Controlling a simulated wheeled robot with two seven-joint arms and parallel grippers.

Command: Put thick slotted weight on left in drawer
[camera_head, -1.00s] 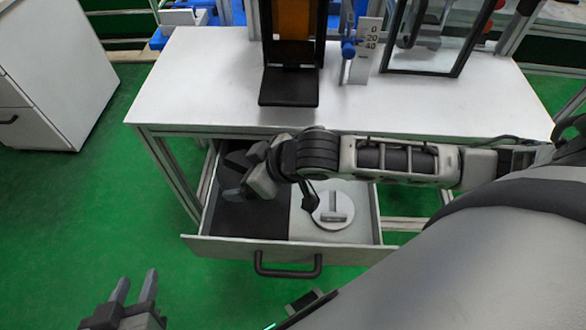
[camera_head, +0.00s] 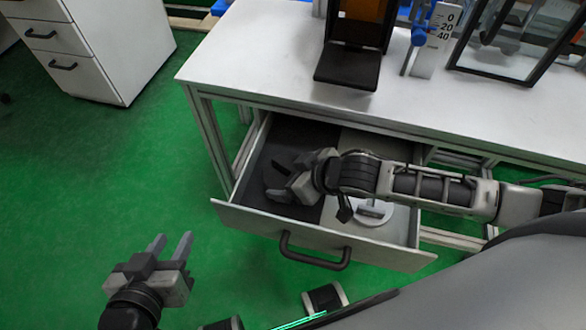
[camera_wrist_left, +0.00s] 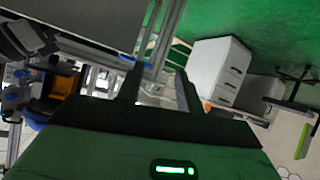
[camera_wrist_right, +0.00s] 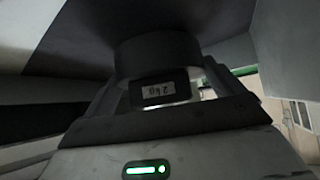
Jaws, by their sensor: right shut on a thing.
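The drawer (camera_head: 255,222) under the bench is pulled open. Its left part has a dark floor and its right part a light floor. My right gripper (camera_head: 285,180) is low over the dark left part. It is shut on a dark round weight (camera_wrist_right: 160,55) with a small label, seen close up in the right wrist view; in the head view the gripper mostly hides it. Whether the weight touches the drawer floor I cannot tell. A pale disc weight (camera_head: 372,215) with a raised bar lies in the light part, partly behind my right arm. My left gripper (camera_head: 172,245) is open and empty, left of the drawer.
The white bench top (camera_head: 270,60) above the drawer carries a black stand with an orange panel (camera_head: 358,25), a scale plate (camera_head: 437,40) and a black-framed pane (camera_head: 510,45). A white cabinet (camera_head: 110,60) stands at the far left. Green floor is clear between.

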